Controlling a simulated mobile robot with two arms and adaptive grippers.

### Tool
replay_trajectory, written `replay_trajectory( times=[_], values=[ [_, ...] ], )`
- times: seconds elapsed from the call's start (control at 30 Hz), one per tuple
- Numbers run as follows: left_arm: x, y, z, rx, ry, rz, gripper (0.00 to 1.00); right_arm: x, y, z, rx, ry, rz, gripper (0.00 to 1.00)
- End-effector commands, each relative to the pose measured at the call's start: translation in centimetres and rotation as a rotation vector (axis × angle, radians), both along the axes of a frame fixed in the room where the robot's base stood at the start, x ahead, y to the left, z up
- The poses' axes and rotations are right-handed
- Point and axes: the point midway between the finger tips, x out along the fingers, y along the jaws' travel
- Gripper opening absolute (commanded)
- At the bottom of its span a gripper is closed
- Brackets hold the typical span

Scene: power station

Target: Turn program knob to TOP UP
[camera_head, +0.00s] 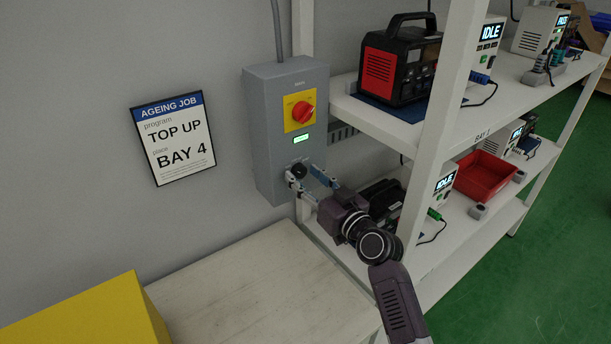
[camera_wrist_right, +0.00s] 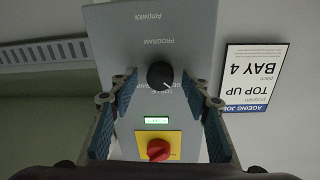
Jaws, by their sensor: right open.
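The black program knob (camera_head: 299,171) sits low on the front of a grey control box (camera_head: 262,135) on the wall. It also shows in the right wrist view (camera_wrist_right: 160,75), where the picture is upside down. A light pointer mark on it points to the lower right there; the labels around it are partly hidden and too small to read surely. My right gripper (camera_head: 306,180) is open in front of the box. In the right wrist view its fingers (camera_wrist_right: 160,92) stand on either side of the knob, apart from it. My left gripper is not in view.
A red rotary switch (camera_head: 303,112) on a yellow plate and a lit green display (camera_head: 301,138) are above the knob. A sign (camera_head: 173,138) reads TOP UP, BAY 4. White shelving (camera_head: 440,120) with devices stands close on the right; a pale table (camera_head: 262,290) is below.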

Motion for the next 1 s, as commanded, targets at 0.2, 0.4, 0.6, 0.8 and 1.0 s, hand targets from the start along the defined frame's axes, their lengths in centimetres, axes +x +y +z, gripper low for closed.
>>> replay_trajectory(
  times=[0.2, 0.4, 0.6, 0.8, 1.0],
  values=[
    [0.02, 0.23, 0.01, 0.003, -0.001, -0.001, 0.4, 0.1, 0.09, -0.01, 0.0, 0.0, 0.0, 0.44],
    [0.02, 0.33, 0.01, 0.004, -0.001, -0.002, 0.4, 0.08, 0.08, -0.01, 0.0, 0.0, 0.0, 0.28],
    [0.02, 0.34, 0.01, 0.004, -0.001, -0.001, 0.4, 0.07, 0.07, -0.02, 0.0, 0.0, 0.0, 0.06],
    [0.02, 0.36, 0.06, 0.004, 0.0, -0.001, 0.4, 0.07, 0.06, 0.0, 0.004, 0.004, 0.0, 0.02],
    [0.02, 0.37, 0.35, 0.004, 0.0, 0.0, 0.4, 0.06, 0.07, 0.07, 0.047, 0.036, 0.001, 0.02]
  ],
)
